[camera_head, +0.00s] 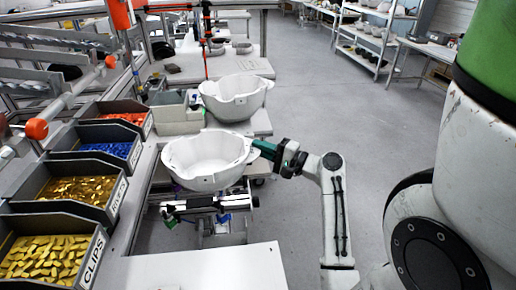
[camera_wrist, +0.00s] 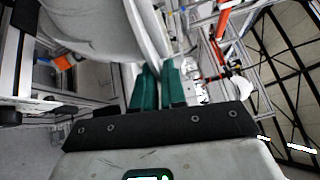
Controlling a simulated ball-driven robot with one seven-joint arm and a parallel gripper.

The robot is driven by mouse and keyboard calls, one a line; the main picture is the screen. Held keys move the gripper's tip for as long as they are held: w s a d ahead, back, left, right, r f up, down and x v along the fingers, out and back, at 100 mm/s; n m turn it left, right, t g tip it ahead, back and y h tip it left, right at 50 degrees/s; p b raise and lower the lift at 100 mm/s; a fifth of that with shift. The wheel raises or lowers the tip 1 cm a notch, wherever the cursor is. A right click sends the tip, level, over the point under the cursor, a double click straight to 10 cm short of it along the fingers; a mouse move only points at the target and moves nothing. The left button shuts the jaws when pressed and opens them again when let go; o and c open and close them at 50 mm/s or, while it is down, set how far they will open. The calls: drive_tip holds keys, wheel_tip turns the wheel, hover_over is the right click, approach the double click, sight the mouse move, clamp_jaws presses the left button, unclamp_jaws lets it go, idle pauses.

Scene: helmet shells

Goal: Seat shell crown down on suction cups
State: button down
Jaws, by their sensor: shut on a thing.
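A white helmet shell (camera_head: 205,170) is open side up, crown down, over a metal fixture (camera_head: 190,206) in the head view. I cannot tell whether its crown touches the fixture. The suction cups are hidden or too small to make out. My gripper (camera_head: 256,148), with green fingers, is shut on the shell's rim at its right side. In the wrist view the green fingers of my gripper (camera_wrist: 158,68) close on the edge of the shell (camera_wrist: 95,25), which fills the upper left.
A second white shell (camera_head: 235,100) sits open side up on the bench behind. Grey bins of clips (camera_head: 45,258), with gold, blue and orange parts, line the left. A bare white tabletop (camera_head: 205,270) is in front. Open floor lies to the right.

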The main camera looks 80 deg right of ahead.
sight(243, 168)
drive_tip(key=shift+w+a+f+b, duration=0.1)
drive_tip(key=shift+w+a+f, duration=0.3)
drive_tip(key=shift+w, duration=0.45)
drive_tip(key=shift+w+a+f+b, duration=0.1)
drive_tip(key=shift+w+a+f, duration=0.35)
drive_tip(key=shift+w, duration=0.45)
drive_tip(key=shift+w+a+f+b, duration=0.1)
drive_tip(key=shift+w+a+f, duration=0.3)
drive_tip(key=shift+w, duration=0.45)
drive_tip(key=shift+f+b, duration=1.6)
drive_tip(key=shift+f, duration=0.35)
drive_tip(key=c, duration=1.1)
unclamp_jaws()
drive_tip(key=shift+f, duration=0.15)
